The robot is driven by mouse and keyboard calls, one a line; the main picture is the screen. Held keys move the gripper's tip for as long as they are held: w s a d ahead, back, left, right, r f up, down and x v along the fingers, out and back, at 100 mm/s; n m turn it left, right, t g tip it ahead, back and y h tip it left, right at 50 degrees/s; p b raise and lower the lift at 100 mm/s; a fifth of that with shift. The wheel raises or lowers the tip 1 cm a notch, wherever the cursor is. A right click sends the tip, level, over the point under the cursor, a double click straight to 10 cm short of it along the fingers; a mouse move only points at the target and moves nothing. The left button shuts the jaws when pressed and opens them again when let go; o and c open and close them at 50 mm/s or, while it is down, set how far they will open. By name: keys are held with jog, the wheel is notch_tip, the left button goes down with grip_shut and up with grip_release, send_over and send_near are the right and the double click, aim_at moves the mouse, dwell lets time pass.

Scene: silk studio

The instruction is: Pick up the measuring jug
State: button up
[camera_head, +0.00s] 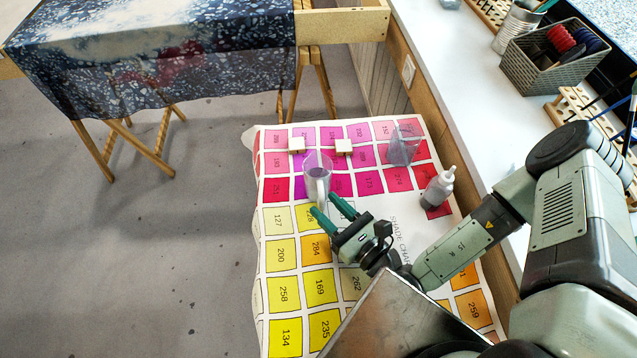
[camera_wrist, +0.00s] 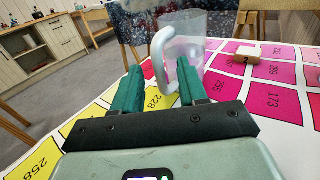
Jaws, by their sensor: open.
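The measuring jug (camera_head: 317,177) is clear and stands upright on the shade chart cloth (camera_head: 385,215). In the wrist view the jug (camera_wrist: 188,45) stands just beyond my fingertips, with its pale handle (camera_wrist: 157,55) turned toward me. My gripper (camera_head: 331,205) has green fingers and is open, on the near side of the jug. In the wrist view my gripper (camera_wrist: 160,75) has the handle seen between its two fingers. I cannot tell whether the fingers reach around the handle or stop short of it. Nothing is held.
Two small pale blocks (camera_head: 297,145) (camera_head: 344,147) lie behind the jug. A clear container (camera_head: 403,147) and a squeeze bottle (camera_head: 438,188) stand to the right. A white counter (camera_head: 470,85) with a grey basket (camera_head: 552,62) runs along the right. The cloth's front left is clear.

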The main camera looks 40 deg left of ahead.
jog(key=shift+w+a, duration=0.1)
jog(key=shift+a, duration=0.5)
jog(key=shift+c, duration=0.3)
grip_shut()
jog(key=shift+r, duration=0.15)
